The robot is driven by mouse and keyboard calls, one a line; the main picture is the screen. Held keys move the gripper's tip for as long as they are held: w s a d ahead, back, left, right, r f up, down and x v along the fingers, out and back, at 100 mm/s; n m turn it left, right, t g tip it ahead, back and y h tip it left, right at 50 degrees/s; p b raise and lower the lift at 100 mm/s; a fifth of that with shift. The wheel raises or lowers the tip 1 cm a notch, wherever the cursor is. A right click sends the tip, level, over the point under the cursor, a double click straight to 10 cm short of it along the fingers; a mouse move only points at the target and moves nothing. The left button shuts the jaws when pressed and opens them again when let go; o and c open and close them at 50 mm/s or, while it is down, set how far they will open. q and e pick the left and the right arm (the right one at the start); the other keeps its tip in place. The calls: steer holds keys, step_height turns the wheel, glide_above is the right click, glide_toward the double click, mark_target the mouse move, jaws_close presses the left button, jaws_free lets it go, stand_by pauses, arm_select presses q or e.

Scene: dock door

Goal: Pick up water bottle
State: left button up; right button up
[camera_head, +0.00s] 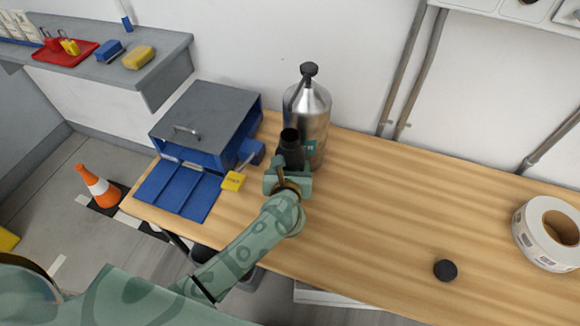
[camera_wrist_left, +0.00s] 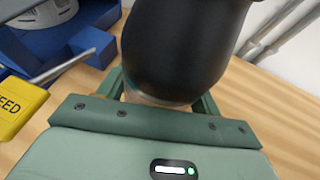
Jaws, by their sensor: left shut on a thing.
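A black water bottle (camera_head: 291,156) with a narrower dark top stands at the left part of the wooden table, in front of a large silver canister. My left gripper (camera_head: 288,184) is shut on it, coming from the near side. In the left wrist view the black bottle (camera_wrist_left: 180,45) fills the top middle between the fingers of my left gripper (camera_wrist_left: 160,95). Its lower part is hidden by the gripper, so I cannot tell whether it touches the table. My right gripper is not in view.
The silver canister (camera_head: 307,110) with a black cap stands close behind the bottle. A blue box (camera_head: 210,120) with a lowered front flap and a yellow tag (camera_head: 232,181) are to the left. A black disc (camera_head: 445,270) and a white roll (camera_head: 548,235) lie right. The table's middle is clear.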

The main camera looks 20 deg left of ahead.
arm_select(q)
steer(key=shift+r+p, duration=0.35)
steer(key=shift+r, duration=0.5)
steer(key=s+r+p, duration=0.1)
steer(key=r, duration=0.1)
steer(key=s+r+p, duration=0.1)
steer(key=s+r, duration=0.1)
steer(key=s+r+p, duration=0.1)
steer(key=s+r, duration=0.1)
steer(key=r, duration=0.1)
steer(key=shift+d+p, duration=0.25)
steer(key=shift+p, duration=0.05)
steer(key=p, duration=0.1)
glide_toward(286, 156)
steer(key=shift+s+a+r, duration=0.1)
steer(key=shift+s+a, duration=0.1)
steer(key=shift+s, duration=0.3)
steer(key=shift+s+a+r, duration=0.1)
steer(key=shift+s+a, duration=0.1)
steer(key=shift+s, duration=0.35)
